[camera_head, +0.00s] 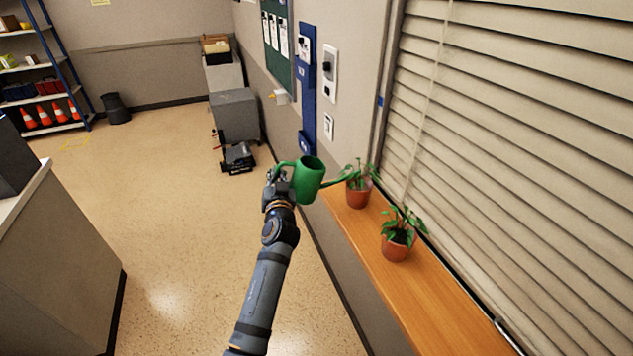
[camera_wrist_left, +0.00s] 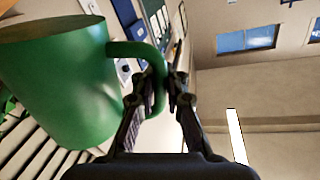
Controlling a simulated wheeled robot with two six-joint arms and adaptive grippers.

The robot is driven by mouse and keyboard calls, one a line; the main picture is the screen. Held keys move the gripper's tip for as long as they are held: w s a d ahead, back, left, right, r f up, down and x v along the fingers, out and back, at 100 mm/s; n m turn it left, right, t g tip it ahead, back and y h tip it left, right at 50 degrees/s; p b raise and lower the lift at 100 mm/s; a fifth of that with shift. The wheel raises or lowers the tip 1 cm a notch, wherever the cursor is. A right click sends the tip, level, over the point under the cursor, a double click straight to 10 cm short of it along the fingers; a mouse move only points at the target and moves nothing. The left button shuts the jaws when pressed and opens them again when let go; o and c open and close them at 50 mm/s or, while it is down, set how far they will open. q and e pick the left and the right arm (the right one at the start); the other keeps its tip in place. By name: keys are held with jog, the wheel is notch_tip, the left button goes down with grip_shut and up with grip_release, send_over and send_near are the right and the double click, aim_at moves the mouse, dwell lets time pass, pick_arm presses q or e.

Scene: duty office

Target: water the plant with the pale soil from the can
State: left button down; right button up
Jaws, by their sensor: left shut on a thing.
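My left gripper (camera_head: 281,184) is shut on the handle of the green watering can (camera_head: 309,181). In the left wrist view, the handle (camera_wrist_left: 158,75) passes between the fingers and the can's body (camera_wrist_left: 60,80) fills the left side. The can is held up beside the sill, looking nearly upright, with its spout reaching right to the far potted plant (camera_head: 357,194). The spout tip is close to that plant's leaves; no water shows. The near potted plant (camera_head: 396,248) has dark-looking soil. Leaves largely hide the far pot's soil, so its shade is hard to tell.
Both pots stand on a wooden sill (camera_head: 436,310) below slatted blinds (camera_head: 520,130). The sill's near part is bare. A counter (camera_head: 50,260) stands at left, a grey cabinet (camera_head: 235,115) farther back. Open floor (camera_head: 165,220) lies between.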

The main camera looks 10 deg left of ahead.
pick_arm(q)
jog(key=shift+r, duration=0.2)
dwell(0.4)
jog(key=shift+r+p, duration=0.45)
jog(key=shift+p, duration=0.05)
dwell(1.6)
jog(key=shift+d+r+m+p, duration=0.1)
jog(key=shift+r+m+p, duration=0.3)
jog(key=shift+r, duration=0.05)
dwell(3.8)
jog(key=shift+r+p, duration=0.4)
jog(key=shift+r, duration=0.1)
jog(key=shift+f, duration=0.1)
